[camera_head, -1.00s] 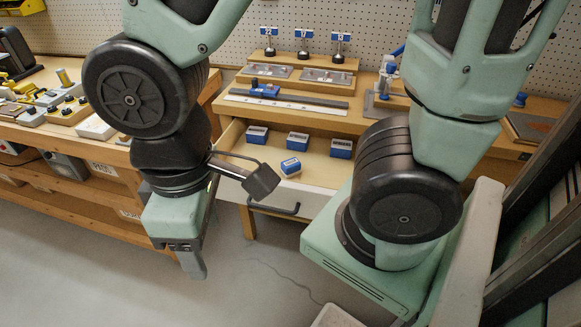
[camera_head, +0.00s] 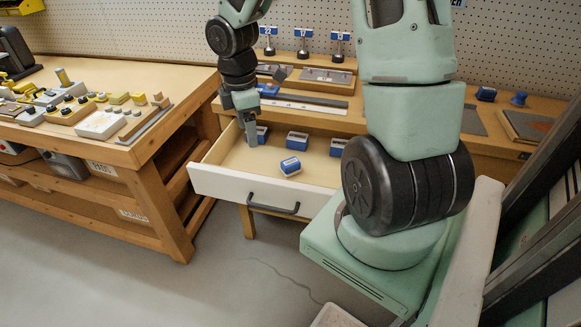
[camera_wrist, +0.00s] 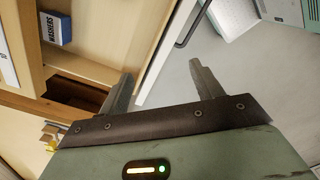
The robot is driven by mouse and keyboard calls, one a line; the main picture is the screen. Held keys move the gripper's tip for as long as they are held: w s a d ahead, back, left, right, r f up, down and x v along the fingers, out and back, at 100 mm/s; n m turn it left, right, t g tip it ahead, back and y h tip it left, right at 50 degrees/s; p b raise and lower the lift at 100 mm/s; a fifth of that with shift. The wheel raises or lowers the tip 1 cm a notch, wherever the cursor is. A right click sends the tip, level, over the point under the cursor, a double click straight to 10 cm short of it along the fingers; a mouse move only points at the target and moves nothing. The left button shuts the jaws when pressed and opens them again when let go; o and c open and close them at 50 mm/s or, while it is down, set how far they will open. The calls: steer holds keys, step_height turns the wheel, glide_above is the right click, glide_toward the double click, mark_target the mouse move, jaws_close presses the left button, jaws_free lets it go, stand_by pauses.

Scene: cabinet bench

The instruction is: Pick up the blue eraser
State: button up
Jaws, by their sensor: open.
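A small blue and white block, which looks like the blue eraser (camera_head: 290,166), lies turned at an angle on the floor of the open drawer (camera_head: 246,188), towards its front. My gripper (camera_head: 251,142) is at the left part of the drawer, fingers pointing down, to the left of the block and apart from it. In the wrist view my gripper (camera_wrist: 158,80) has its two fingers spread with nothing between them. The block does not show in the wrist view.
Blue boxes with white labels (camera_head: 297,141) stand behind the block; one is partly hidden by my gripper. A box marked WASHERS (camera_wrist: 54,28) shows in the wrist view. The drawer front carries a dark handle (camera_head: 273,208). A wooden bench (camera_head: 150,150) stands to the left.

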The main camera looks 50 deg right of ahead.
steer(key=s+d+f+n, duration=0.1)
steer(key=s+d+f, duration=0.15)
steer(key=d, duration=1.15)
steer(key=b, duration=0.2)
glide_above(291, 162)
steer(key=f, duration=1.2)
steer(key=shift+w+d+f, duration=0.1)
steer(key=shift+w+f, duration=0.05)
steer(key=shift+w, duration=0.1)
steer(key=shift+s+f+b, duration=0.15)
steer(key=shift+f+b, duration=0.55)
steer(key=shift+f, duration=2.25)
steer(key=c, duration=1.2)
steer(key=shift+o, duration=0.2)
step_height(291, 162, up, 10)
steer(key=shift+r+p, duration=0.1)
steer(key=shift+p, duration=0.95)
